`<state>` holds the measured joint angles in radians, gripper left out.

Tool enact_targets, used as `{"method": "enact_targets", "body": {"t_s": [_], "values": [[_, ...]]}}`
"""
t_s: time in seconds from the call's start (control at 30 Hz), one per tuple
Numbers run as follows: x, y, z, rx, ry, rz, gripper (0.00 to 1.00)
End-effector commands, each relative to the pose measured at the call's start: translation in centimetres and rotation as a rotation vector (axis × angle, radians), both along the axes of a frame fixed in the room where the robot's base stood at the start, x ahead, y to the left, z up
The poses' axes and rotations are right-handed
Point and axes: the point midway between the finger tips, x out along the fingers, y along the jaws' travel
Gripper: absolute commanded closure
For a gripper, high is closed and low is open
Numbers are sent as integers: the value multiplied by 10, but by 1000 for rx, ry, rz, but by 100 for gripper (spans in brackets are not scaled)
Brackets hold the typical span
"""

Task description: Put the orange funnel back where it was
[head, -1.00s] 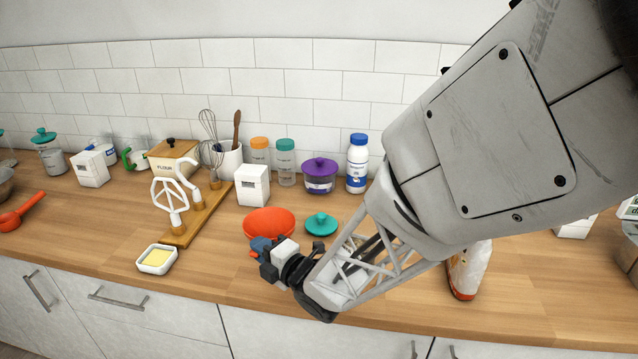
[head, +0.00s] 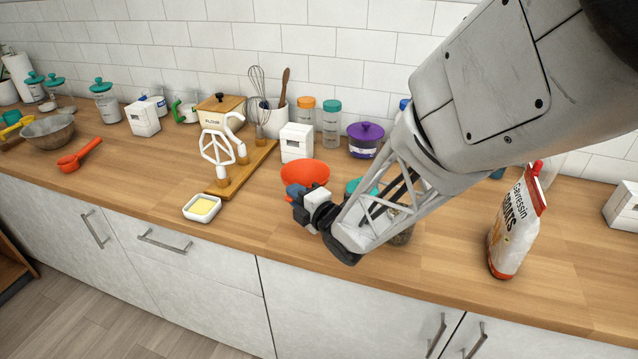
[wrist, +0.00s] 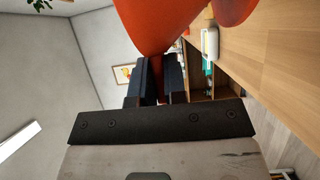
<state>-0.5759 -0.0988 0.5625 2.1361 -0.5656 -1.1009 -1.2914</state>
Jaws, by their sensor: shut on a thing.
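The orange funnel (head: 305,173) is held with its wide mouth up over the counter, in front of a small white box. My gripper (head: 291,193) is shut on it, below its cone. In the wrist view the funnel (wrist: 165,22) fills the top of the picture and its narrow part lies between the two dark fingers (wrist: 161,78). The spout's lower end is mostly hidden by the gripper in the head view.
A teal lid (head: 356,187) lies just right of the funnel, partly behind my arm. A jar (head: 402,238) shows under the arm. A butter dish (head: 202,207) and a wooden board with beaters (head: 228,182) stand left. An oats bag (head: 514,228) stands right.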

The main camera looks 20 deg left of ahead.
Motion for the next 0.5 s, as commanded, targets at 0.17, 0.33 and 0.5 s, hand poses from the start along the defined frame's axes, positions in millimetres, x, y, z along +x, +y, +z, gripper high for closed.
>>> {"method": "enact_targets", "body": {"t_s": [0.17, 0.33, 0.5], "values": [[0, 0, -14, -1, 2, -1, 100], [0, 0, -28, 0, 2, -1, 100], [0, 0, -33, 0, 0, -1, 100]]}}
